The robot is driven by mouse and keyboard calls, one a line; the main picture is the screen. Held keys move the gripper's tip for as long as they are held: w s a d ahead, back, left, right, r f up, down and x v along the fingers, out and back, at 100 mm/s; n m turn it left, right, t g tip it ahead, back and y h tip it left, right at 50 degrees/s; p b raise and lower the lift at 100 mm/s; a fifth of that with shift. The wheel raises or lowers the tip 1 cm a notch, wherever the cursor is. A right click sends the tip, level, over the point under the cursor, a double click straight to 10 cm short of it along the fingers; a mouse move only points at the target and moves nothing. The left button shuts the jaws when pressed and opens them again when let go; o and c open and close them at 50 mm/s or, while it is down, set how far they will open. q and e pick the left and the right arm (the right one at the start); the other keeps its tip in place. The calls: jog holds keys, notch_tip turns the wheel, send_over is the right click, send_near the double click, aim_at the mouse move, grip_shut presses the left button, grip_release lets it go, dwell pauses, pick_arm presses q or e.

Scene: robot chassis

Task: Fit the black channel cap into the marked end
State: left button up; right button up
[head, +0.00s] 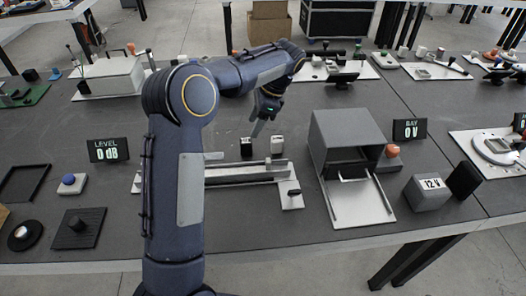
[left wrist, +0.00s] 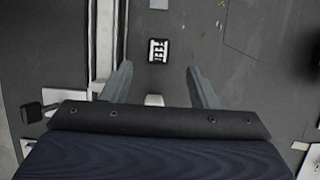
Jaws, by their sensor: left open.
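A small black block (head: 246,147) with white marks on its top, which looks like the black channel cap, stands on the table behind the channel rail (head: 245,172). It also shows in the left wrist view (left wrist: 158,50), apart from the rail (left wrist: 104,35). My left gripper (head: 259,128) is above the table near the blocks. In the left wrist view its open fingers (left wrist: 160,80) stand wide apart and empty, with the black block beyond the tips, between their lines. My upper arm hides the rail's left part. I cannot make out the end mark. My right gripper is not in view.
A pale block (head: 277,145) stands right of the black one; another grey block (left wrist: 158,4) shows at the wrist view's top. A black knob (head: 294,192) sits on the rail's plate. A grey housing (head: 347,130) stands close right. A LEVEL display (head: 108,150) is at left.

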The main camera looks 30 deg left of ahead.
aim_at(246, 140)
pick_arm(q)
jog(key=b+x, duration=0.1)
jog(key=x, duration=0.7)
jog(key=shift+s+r, duration=0.1)
jog(key=shift+c, duration=0.2)
jog(key=c, duration=1)
